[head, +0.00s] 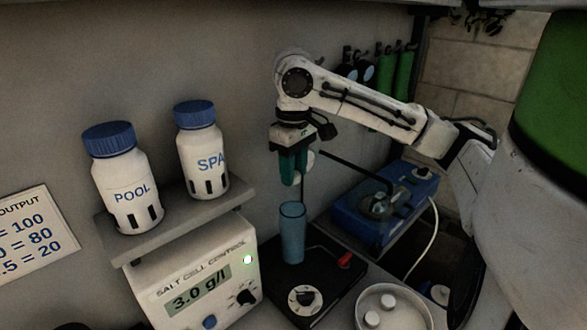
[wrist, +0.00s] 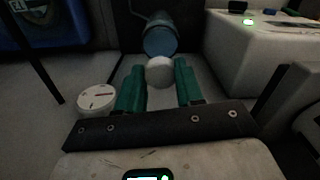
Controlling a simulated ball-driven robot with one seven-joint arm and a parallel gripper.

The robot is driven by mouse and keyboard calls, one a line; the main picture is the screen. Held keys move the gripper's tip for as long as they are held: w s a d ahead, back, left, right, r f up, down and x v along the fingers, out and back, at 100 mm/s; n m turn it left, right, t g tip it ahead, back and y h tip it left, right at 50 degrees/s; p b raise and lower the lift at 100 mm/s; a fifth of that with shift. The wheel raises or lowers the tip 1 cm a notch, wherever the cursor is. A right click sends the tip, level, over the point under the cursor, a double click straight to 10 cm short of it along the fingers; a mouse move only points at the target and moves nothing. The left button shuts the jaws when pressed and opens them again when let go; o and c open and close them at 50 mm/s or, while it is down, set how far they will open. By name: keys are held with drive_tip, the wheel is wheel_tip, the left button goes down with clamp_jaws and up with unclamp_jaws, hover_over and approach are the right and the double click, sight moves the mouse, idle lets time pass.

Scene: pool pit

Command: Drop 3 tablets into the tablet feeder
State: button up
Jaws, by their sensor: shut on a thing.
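My gripper (head: 294,178) has green fingers pointing down and is shut on a white round tablet (wrist: 159,71). The tablet's edge also shows beside the fingers in the head view (head: 311,160). The tablet feeder appears to be the blue see-through tube (head: 292,235) standing upright on a black base (head: 330,282). My gripper is above the tube's mouth, with a gap between them. In the wrist view the tube (wrist: 160,38) shows just beyond the tablet. Two white tablets (head: 388,302) lie in a round pale tray (head: 411,313) at the lower right. The tube's inside cannot be seen.
A salt cell control box (head: 205,285) stands left of the tube, with POOL (head: 126,190) and SPA (head: 203,160) bottles on a shelf above it. A blue unit (head: 385,205) sits behind right. A red-tipped lever (head: 345,261) and a dial (head: 305,299) are on the base.

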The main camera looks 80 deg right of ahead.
wheel_tip(320, 180, down, 5)
drive_tip(key=b, duration=0.4)
drive_tip(key=shift+r, duration=0.1)
idle(0.6)
drive_tip(key=o, duration=1.1)
wheel_tip(320, 180, up, 6)
drive_tip(key=p, duration=0.6)
